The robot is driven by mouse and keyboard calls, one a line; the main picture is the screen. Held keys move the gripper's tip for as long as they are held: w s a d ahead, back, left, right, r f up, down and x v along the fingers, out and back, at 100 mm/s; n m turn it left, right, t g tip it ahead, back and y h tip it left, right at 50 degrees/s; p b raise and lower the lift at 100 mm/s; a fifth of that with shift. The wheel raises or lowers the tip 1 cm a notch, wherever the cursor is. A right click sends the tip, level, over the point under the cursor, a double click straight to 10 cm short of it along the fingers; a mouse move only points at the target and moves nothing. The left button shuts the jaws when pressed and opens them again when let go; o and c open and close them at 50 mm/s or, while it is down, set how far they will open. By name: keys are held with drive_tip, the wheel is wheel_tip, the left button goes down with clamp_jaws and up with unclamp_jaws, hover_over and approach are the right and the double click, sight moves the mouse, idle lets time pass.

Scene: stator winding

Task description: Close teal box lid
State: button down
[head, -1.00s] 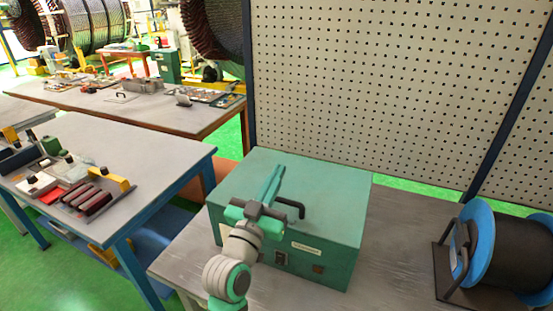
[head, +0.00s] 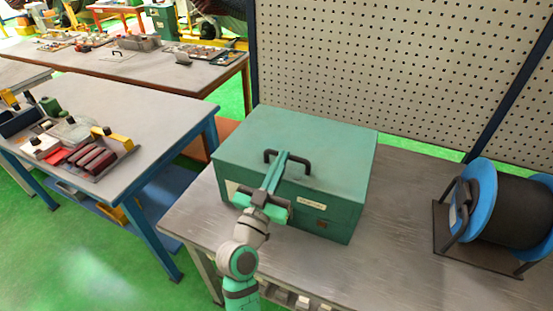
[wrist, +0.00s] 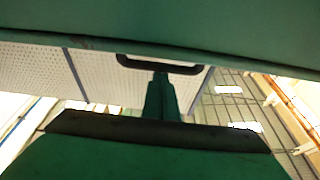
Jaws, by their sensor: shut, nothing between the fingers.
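The teal box (head: 330,212) stands on the grey workbench in the head view. Its lid (head: 325,140) looks flat and down on the box. A black handle (head: 302,161) shows at the lid. My gripper (head: 282,158) reaches up from the box's front, with its shut, empty fingers overlapping the middle of the handle in the picture. In the wrist view the fingers (wrist: 161,80) point at the handle (wrist: 187,69), below a wide teal surface. I cannot tell whether the fingertips touch the handle.
A black spool with blue flanges (head: 482,185) stands on the workbench (head: 395,255) at right. A pegboard (head: 400,60) rises behind the box. A blue-legged table (head: 160,110) with several tools stands at left. Bare bench lies between box and spool.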

drive_tip(key=shift+w+a+f, duration=0.1)
drive_tip(key=shift+w+f, duration=0.05)
drive_tip(key=shift+f, duration=0.6)
drive_tip(key=shift+r, duration=0.3)
drive_tip(key=r, duration=0.2)
drive_tip(key=s+r, duration=0.1)
drive_tip(key=r, duration=0.1)
drive_tip(key=shift+r, duration=0.4)
drive_tip(key=f+v, duration=0.2)
drive_tip(key=v, duration=0.7)
drive_tip(key=shift+f, duration=0.2)
